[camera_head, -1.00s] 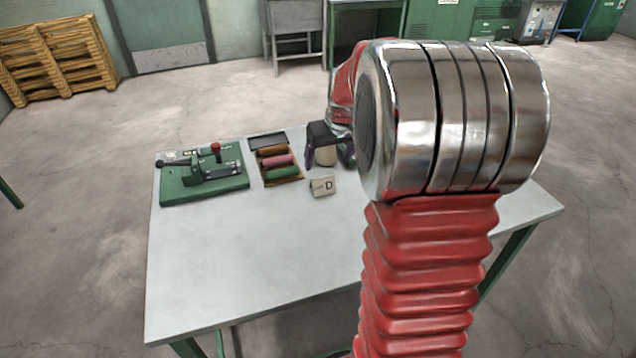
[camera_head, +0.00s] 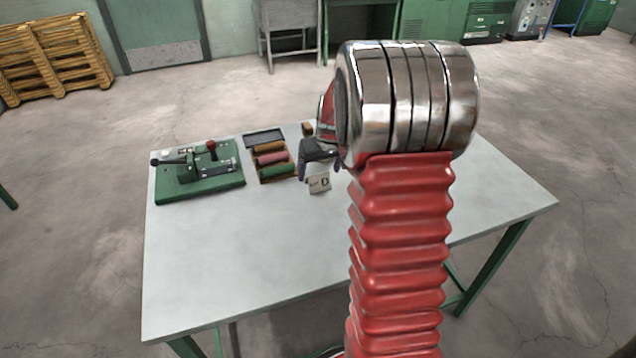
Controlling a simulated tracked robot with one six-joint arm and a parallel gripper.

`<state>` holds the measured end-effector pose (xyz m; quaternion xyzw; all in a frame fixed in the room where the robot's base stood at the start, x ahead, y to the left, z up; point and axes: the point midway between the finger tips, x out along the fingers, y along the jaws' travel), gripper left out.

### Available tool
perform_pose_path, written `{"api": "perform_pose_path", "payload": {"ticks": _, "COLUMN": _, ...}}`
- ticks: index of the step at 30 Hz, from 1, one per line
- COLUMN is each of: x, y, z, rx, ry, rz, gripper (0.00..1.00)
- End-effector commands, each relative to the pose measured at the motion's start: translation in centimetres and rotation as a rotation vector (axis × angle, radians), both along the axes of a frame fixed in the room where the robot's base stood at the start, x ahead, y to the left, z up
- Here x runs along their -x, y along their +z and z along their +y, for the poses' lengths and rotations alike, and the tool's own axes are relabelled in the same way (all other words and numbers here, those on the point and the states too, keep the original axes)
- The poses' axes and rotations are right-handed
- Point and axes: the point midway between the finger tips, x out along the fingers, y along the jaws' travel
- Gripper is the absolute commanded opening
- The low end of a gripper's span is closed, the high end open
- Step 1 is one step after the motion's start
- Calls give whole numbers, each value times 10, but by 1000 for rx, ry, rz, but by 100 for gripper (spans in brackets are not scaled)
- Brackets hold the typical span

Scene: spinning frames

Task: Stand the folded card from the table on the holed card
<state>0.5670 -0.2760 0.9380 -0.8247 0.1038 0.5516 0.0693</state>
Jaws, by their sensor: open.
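The small folded card (camera_head: 319,184), pale with a dark letter D on its front, stands on the table (camera_head: 240,240) near the middle of its back half. My gripper (camera_head: 319,169) is open, its dark fingers pointing down at the card's upper edge, one to each side. I cannot tell whether they touch the card. I cannot make out a holed card in this view; my arm hides part of the table's back right.
A green lever device (camera_head: 200,172) with a red knob stands at the back left. Next to it is a tray (camera_head: 287,178) of coloured rolls. A small brown thing (camera_head: 307,129) shows behind my gripper. The table's front and left middle are clear.

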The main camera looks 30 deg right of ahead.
Motion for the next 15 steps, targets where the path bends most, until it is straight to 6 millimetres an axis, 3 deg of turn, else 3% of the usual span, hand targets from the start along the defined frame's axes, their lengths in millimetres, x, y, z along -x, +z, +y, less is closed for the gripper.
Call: {"api": "perform_pose_path", "payload": {"ticks": 15, "x": -4, "y": -9, "z": -2, "rx": -1, "ry": -1, "rz": 1, "gripper": 77}}
